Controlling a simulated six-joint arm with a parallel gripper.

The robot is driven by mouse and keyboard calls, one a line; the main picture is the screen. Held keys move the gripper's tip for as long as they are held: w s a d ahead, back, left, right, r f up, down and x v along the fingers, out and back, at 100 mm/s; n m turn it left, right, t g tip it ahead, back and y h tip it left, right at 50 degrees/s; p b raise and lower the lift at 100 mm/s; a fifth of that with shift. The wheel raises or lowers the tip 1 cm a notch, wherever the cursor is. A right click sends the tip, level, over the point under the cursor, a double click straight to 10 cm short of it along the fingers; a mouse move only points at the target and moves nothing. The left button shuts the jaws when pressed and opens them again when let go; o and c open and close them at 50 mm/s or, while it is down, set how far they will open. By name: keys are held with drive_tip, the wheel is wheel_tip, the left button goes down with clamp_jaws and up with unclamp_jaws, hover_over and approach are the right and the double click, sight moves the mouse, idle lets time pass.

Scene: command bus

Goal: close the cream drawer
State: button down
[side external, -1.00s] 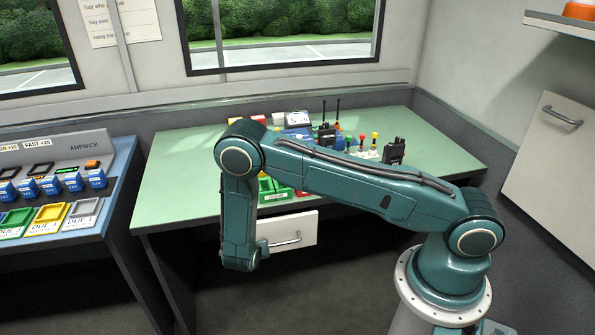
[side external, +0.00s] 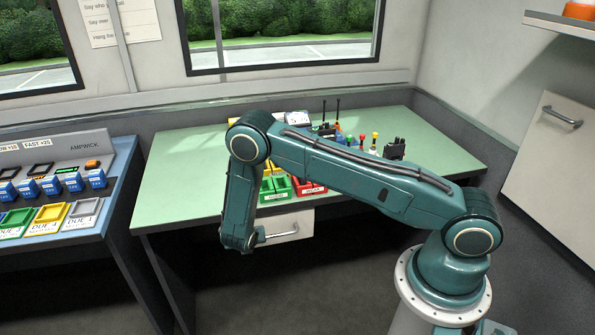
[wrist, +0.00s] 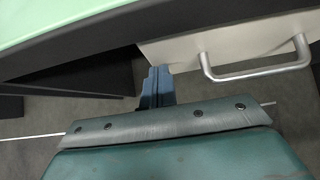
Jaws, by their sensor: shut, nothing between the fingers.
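The cream drawer (side external: 296,221) is under the front edge of the green-topped desk, its metal handle (side external: 282,236) facing out. In the side view its front sits close below the desk edge; I cannot tell how much gap is left. In the wrist view the drawer front (wrist: 185,48) fills the top middle, with the handle (wrist: 256,73) to the right. My gripper (wrist: 157,71) is shut and empty, its blue fingertips at the lower left part of the drawer front, left of the handle, seemingly touching it. In the side view the fingers are hidden behind my wrist.
The green desk (side external: 180,185) carries green and red trays (side external: 275,190), radios (side external: 394,149) and several coloured pegs. A blue console (side external: 70,200) stands to the left. A cream cabinet door (side external: 548,150) is on the right wall. Floor before the desk is clear.

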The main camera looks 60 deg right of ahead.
drive_tip(key=shift+w+d, duration=0.4)
drive_tip(key=shift+d, duration=0.05)
drive_tip(key=shift+r, duration=0.1)
drive_tip(key=s+a+r, duration=0.6)
drive_tip(key=s+a, duration=0.2)
drive_tip(key=shift+s+a+r, duration=0.15)
drive_tip(key=shift+a+r, duration=0.1)
drive_tip(key=shift+r, duration=0.15)
